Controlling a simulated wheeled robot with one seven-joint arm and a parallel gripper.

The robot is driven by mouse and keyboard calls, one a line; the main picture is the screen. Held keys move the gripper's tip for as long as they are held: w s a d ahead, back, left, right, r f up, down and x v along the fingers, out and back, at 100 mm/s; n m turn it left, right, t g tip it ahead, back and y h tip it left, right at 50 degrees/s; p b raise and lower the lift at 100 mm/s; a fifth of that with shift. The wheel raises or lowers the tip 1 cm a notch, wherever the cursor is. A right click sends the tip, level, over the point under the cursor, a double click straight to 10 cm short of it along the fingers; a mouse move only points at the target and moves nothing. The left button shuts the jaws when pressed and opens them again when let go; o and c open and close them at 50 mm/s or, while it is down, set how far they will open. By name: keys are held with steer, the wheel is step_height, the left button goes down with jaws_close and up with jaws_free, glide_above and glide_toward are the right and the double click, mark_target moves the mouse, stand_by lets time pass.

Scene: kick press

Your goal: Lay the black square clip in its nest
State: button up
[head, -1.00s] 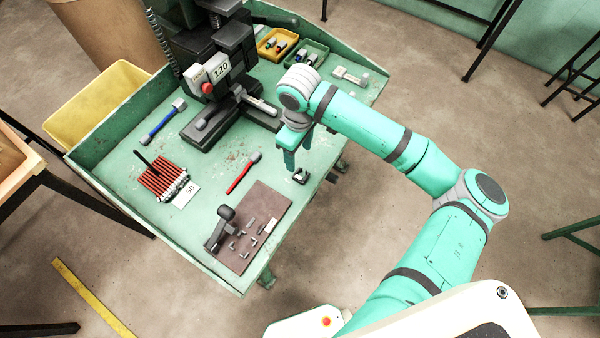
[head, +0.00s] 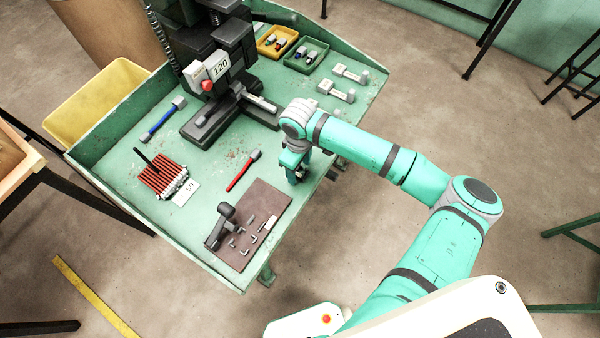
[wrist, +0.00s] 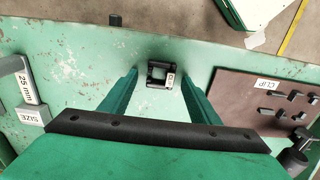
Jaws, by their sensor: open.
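The black square clip (wrist: 161,74) lies on the green bench top, dark and open in the middle, with a small white label at its right side. It sits between the two fingertips of my gripper (wrist: 160,77), with a gap at each side. My gripper (head: 295,175) is open and low over the bench's right edge in the head view, mostly hiding the clip there. The brown board (head: 262,198) carries a CLIP label (wrist: 268,84) and several small grey pegs (wrist: 292,96). Which part of it is the nest, I cannot tell.
A black lever clamp (head: 222,222) stands on the board's left. A red-handled tool (head: 240,172) lies between board and press (head: 212,108). Grey size blocks (head: 338,91) and small bins (head: 304,56) are at the back right.

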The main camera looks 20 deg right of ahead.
steer(key=c, duration=1.1)
steer(key=shift+c, duration=0.2)
steer(key=shift+r, duration=0.1)
